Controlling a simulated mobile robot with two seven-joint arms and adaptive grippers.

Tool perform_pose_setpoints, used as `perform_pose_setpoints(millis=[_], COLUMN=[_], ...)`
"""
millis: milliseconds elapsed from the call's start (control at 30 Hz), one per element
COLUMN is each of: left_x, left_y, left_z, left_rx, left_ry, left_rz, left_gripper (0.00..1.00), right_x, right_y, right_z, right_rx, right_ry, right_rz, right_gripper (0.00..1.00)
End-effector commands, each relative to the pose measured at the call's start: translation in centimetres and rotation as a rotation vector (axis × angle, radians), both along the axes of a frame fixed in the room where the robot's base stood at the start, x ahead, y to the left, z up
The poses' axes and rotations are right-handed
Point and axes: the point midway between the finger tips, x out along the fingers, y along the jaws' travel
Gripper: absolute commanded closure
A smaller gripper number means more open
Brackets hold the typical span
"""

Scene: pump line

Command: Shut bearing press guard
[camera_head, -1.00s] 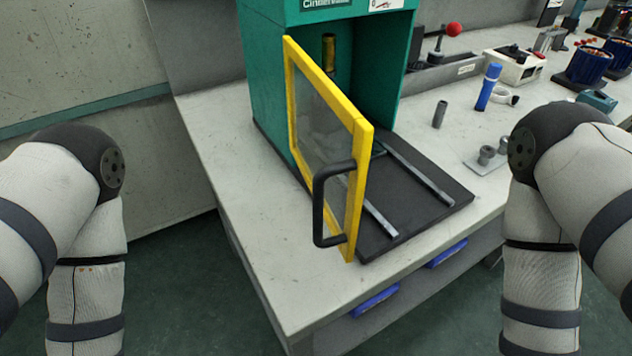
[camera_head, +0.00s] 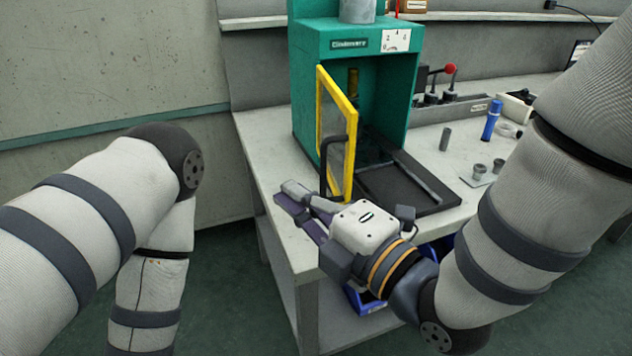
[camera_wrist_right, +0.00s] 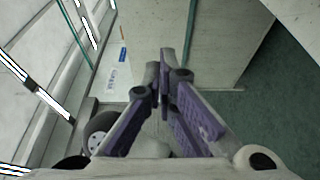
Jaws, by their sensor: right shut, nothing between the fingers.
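The press guard (camera_head: 351,185) is a yellow-framed clear door on the green bearing press (camera_head: 306,113). It stands open, swung out toward me at the press's left side. Its black handle (camera_head: 324,160) faces left, and its lower end is close behind my right gripper. My right gripper (camera_head: 284,196) reaches in from the right, low in front of the guard, with its purple-padded fingers pointing left past the handle. In the right wrist view its fingers (camera_wrist_right: 161,82) meet at the tips with nothing between them. I cannot tell whether it touches the handle. My left gripper is out of view.
The press's dark base plate (camera_head: 430,197) lies on the pale bench (camera_head: 262,150). A grey cylinder (camera_head: 445,139), a blue bottle (camera_head: 491,120) and a small plate with metal parts (camera_head: 482,173) stand to the right. A blue bin (camera_head: 367,300) sits under the bench edge.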

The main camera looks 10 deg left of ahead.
Motion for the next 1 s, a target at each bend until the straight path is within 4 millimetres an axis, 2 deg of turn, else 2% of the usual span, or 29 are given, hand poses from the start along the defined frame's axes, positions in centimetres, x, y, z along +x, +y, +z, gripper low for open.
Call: perform_pose_setpoints(millis=[100,233,400,833,1000], left_x=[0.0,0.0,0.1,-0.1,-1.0], left_y=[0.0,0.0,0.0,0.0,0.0], left_z=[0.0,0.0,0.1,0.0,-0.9], left_rx=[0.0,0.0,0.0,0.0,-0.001], left_ry=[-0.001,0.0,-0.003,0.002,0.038], left_rz=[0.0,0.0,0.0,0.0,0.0], left_gripper=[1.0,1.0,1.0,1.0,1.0], right_x=[1.5,2.8,3.6,3.9,5.1], right_y=[2.1,0.0,-1.2,-1.5,-2.2], right_z=[0.1,0.0,0.0,-0.1,-0.6], right_rx=[0.002,0.001,0.001,0.0,0.001], right_ry=[-0.002,0.002,0.001,0.003,0.009], right_rz=[0.001,-0.005,-0.003,0.002,0.029], right_gripper=[1.0,1.0,1.0,1.0,1.0])
